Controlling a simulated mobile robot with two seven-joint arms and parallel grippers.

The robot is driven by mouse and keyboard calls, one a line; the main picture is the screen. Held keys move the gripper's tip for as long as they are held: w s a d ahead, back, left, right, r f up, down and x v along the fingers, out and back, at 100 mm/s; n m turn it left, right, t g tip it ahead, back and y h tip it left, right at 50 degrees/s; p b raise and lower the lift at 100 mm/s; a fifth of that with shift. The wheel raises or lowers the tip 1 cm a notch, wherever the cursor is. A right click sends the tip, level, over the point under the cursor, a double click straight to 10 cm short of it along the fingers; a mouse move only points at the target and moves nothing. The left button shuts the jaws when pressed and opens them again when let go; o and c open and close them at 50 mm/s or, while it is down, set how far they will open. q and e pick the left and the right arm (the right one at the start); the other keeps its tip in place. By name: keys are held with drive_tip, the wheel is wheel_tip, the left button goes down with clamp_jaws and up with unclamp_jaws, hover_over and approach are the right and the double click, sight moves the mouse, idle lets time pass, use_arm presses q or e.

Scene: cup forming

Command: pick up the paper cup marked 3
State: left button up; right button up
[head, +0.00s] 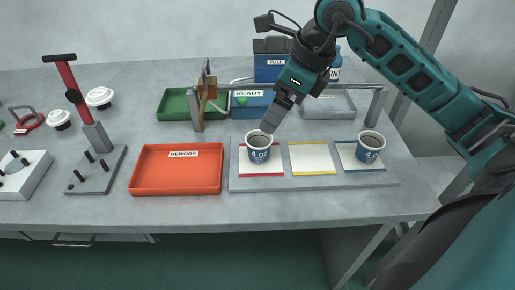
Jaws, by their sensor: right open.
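A blue-and-white paper cup (259,152) stands upright on the red-edged card at the left of the grey board; its small marking is hard to read. A second such cup (370,150), which seems to be marked 4, stands on the blue-edged card at the right. No marking that reads clearly as 3 shows. My right gripper (269,122) is open and points down, with its fingertips just above the rim of the left cup. It holds nothing. Whether a finger touches the cup cannot be told. My left gripper is not in view.
The grey board (325,182) also bears an empty yellow-edged card (312,158) between the cups. An orange REWORK tray (175,180) lies left of it. A green tray (176,104), a blue READY bin (251,108) and a grey tray (329,106) stand behind. A red-handled press (72,85) stands left.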

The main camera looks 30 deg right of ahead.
sight(259, 138)
drive_tip(key=b+x, duration=0.1)
drive_tip(key=x, duration=0.9)
drive_tip(key=shift+s+a, duration=0.15)
drive_tip(key=shift+a, duration=0.05)
drive_tip(key=c, duration=1)
drive_tip(key=shift+r, duration=0.1)
